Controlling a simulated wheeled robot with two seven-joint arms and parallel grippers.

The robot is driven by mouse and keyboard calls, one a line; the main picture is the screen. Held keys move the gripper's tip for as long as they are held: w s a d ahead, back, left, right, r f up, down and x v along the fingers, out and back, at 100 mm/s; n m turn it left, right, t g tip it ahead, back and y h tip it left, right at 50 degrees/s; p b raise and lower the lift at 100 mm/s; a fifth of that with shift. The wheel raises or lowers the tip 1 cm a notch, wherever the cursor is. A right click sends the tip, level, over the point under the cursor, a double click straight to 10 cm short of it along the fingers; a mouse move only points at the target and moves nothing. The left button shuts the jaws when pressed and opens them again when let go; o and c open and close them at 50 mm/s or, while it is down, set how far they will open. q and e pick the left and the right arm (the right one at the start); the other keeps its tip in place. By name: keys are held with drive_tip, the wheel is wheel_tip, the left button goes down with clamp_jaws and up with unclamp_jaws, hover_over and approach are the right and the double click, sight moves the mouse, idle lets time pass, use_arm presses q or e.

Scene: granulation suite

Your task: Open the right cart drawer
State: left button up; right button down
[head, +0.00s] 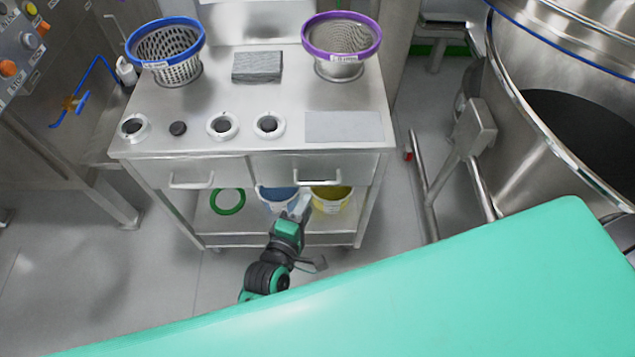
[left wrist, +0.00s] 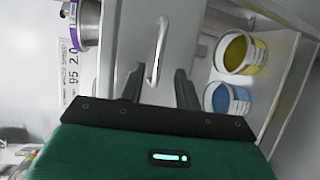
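The steel cart (head: 290,137) has two drawers side by side, both looking closed. The right drawer (head: 270,172) has a bar handle (head: 318,181) on its front. My left gripper (head: 300,207) is in front of the cart, just below and slightly left of that handle. In the left wrist view, the gripper (left wrist: 160,72) has its two dark fingers spread, with nothing held. The handle (left wrist: 161,40) appears lengthwise in line with the gap between the fingers; contact cannot be made out. My right gripper is not in view.
The left drawer handle (head: 191,182) is to the left. A blue tub (head: 278,198), a yellow tub (head: 330,199) and a green ring (head: 228,201) are on the lower shelf. Blue-rimmed (head: 166,50) and purple-rimmed (head: 341,45) baskets stand on top. A large steel vessel (head: 540,80) is at right.

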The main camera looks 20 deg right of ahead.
sight(319, 183)
use_arm(q)
drive_tip(key=x, duration=0.9)
drive_tip(key=shift+w, duration=0.1)
drive_tip(key=shift+c, duration=0.3)
clamp_jaws()
